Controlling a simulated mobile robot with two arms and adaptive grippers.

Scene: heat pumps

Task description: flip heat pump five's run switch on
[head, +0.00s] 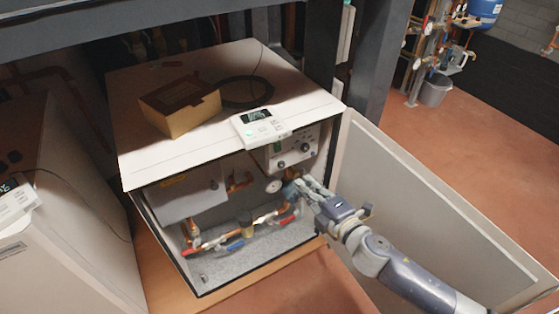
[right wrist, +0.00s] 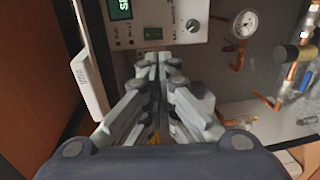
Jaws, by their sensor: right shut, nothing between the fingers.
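A white heat pump cabinet (head: 225,85) stands open at the front; I can read no number on it. Its control panel (head: 291,150) is inside at the upper right and also shows in the right wrist view (right wrist: 172,14), with a lit green display, a dark knob (right wrist: 193,25) and small controls. I cannot tell which control is the run switch or how it is set. My right gripper (head: 291,186) is shut and empty, in the cabinet opening just below the panel. In the right wrist view its fingertips (right wrist: 160,60) are near the panel's lower edge; contact is unclear. My left gripper is not in view.
The open door (head: 430,210) stands right of my right arm. A pressure gauge (right wrist: 244,24) and copper pipes with red and blue valve handles (head: 235,246) are inside. A cardboard box (head: 180,105) and white controller (head: 261,126) lie on top. Another unit (head: 70,250) stands left.

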